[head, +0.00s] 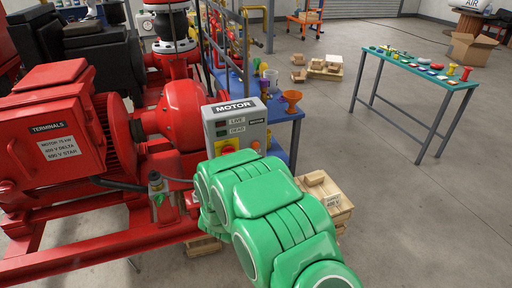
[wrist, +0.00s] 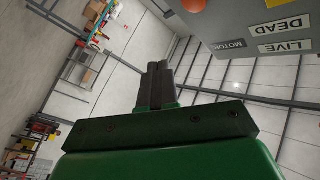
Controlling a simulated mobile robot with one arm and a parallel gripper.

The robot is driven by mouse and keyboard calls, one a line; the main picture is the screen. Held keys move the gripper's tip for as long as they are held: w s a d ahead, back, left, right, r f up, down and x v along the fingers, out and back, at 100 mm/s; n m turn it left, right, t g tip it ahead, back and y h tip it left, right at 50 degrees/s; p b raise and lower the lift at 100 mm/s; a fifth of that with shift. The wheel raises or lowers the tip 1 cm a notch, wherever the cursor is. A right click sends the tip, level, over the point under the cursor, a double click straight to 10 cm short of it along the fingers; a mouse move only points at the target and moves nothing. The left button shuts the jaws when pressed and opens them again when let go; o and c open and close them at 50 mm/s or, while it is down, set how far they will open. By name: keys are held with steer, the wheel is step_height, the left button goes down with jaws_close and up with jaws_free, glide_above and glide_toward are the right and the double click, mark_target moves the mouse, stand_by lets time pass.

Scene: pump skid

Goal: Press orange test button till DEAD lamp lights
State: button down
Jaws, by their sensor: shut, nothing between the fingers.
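The grey MOTOR control box (head: 247,133) stands beside the red motor, with LIVE and DEAD labels on its face. A small orange button (head: 256,145) shows low on its right side, just above my green arm. In the wrist view the box (wrist: 230,25) appears inverted at the upper right, and the orange button (wrist: 193,4) is cut by the top edge. My gripper (wrist: 157,68) is shut and empty; its dark fingertips are apart from the button, below it in that picture. The head view hides my gripper behind my arm. I cannot tell whether the DEAD lamp is lit.
The red motor (head: 65,130) fills the left. A blue bench with an orange funnel (head: 291,98) stands behind the box. A wooden crate (head: 328,190) is right of my arm. A green-topped table (head: 425,66) stands farther right, with open floor between.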

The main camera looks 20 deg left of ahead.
mark_target(255, 145)
steer(key=w+a, duration=0.4)
steer(key=shift+w+a, duration=0.3)
steer(key=shift+a, duration=0.05)
steer(key=shift+w+a, duration=0.1)
steer(key=shift+w, duration=0.05)
stand_by(2.0)
steer(key=shift+w+a, duration=0.15)
steer(key=shift+a, duration=0.05)
steer(key=shift+w+a, duration=0.25)
steer(key=shift+w, duration=0.05)
stand_by(0.9)
steer(key=shift+w+a+r, duration=0.15)
steer(key=shift+a+r, duration=0.05)
steer(key=shift+r, duration=0.05)
stand_by(0.4)
steer(key=shift+w+r, duration=0.15)
steer(key=shift+r, duration=0.1)
steer(key=shift+d+r, duration=0.1)
steer(key=shift+d, duration=0.05)
stand_by(0.4)
steer(key=shift+s+d+f, duration=0.35)
steer(key=shift+s+d, duration=0.05)
steer(key=shift+s, duration=0.25)
